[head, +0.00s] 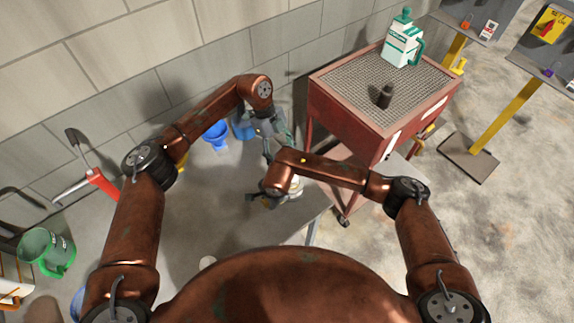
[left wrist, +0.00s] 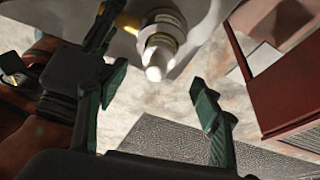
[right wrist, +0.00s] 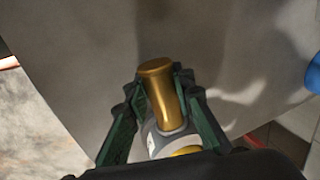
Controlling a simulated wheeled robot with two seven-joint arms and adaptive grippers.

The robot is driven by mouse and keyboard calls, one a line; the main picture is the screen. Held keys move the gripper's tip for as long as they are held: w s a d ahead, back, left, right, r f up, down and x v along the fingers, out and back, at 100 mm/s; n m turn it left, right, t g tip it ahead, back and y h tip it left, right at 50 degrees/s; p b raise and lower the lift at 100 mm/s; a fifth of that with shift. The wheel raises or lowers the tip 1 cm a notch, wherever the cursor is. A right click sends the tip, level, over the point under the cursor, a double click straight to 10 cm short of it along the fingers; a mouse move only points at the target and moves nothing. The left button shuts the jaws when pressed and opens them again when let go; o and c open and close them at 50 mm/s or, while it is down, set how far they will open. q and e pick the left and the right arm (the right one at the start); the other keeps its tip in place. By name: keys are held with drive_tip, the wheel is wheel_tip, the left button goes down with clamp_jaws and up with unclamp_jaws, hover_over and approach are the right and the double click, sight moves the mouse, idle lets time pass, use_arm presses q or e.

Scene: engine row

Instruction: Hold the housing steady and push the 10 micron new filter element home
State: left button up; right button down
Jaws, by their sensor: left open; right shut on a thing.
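In the right wrist view my right gripper (right wrist: 162,88) is shut around a gold cylinder (right wrist: 158,80). A pale collar and a yellow part (right wrist: 187,151) show below it, between the fingers. In the left wrist view a pale stepped cylindrical part (left wrist: 158,50) with a yellow band stands at the grey bench. I cannot tell which part is the housing and which the filter element. My left gripper (left wrist: 162,90) is open and empty, with this part beyond its fingers. In the head view my left gripper (head: 270,138) is behind my right gripper (head: 258,197); the arms largely hide the parts.
The grey bench (head: 295,222) lies under my right gripper. A red cart (head: 345,118) with a mesh top carries a white-green jug (head: 402,45) and a dark cylinder (head: 385,96). A green bucket (head: 45,252) is at the far left.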

use_arm(q)
drive_tip(key=shift+w+a+r, duration=0.1)
drive_tip(key=shift+w+r, duration=0.05)
drive_tip(key=shift+r, duration=0.25)
